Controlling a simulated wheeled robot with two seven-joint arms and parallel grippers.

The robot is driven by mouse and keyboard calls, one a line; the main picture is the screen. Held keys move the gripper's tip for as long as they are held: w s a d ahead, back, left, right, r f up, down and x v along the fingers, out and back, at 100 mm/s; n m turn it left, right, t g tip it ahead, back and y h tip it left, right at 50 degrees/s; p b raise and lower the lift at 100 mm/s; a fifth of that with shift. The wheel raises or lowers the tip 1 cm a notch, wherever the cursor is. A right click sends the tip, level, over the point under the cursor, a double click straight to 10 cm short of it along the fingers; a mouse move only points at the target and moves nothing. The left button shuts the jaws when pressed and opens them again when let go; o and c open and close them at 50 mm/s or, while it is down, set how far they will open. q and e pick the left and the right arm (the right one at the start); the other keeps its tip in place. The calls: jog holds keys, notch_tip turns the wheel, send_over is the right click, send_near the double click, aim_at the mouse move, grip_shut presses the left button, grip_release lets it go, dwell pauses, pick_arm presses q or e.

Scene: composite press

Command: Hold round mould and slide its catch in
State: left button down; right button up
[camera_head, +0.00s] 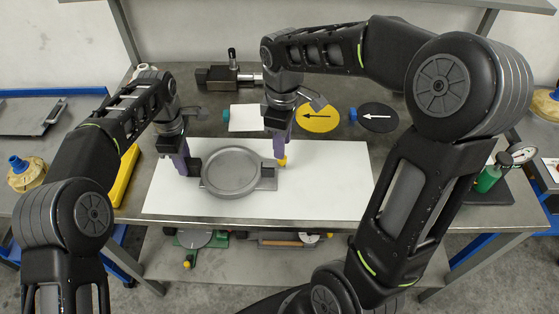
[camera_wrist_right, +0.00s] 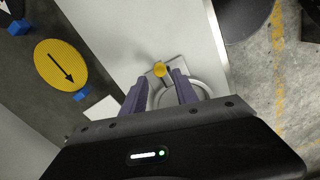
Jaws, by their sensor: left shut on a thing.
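The round grey mould (camera_head: 231,172) lies on the white sheet (camera_head: 330,180) and shows partly between my right fingers in the right wrist view (camera_wrist_right: 198,88). My left gripper (camera_head: 183,168) has purple fingers and is shut on the dark handle block (camera_head: 194,168) at the mould's left side. The catch (camera_head: 268,180) is a grey plate at the mould's right side, with a yellow knob (camera_head: 283,162). My right gripper (camera_head: 279,152) is above the knob. In the right wrist view its fingers stand apart, with the knob (camera_wrist_right: 160,69) just beyond their tips. Contact cannot be told.
A yellow disc (camera_head: 318,117) and a black disc (camera_head: 378,117) with arrows lie behind the sheet. A dark clamp device (camera_head: 225,77) stands at the back. A green bottle (camera_head: 488,180) and a gauge (camera_head: 522,153) are at the right. The sheet's right part is clear.

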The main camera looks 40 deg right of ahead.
jog(key=shift+f, duration=2.4)
grip_shut()
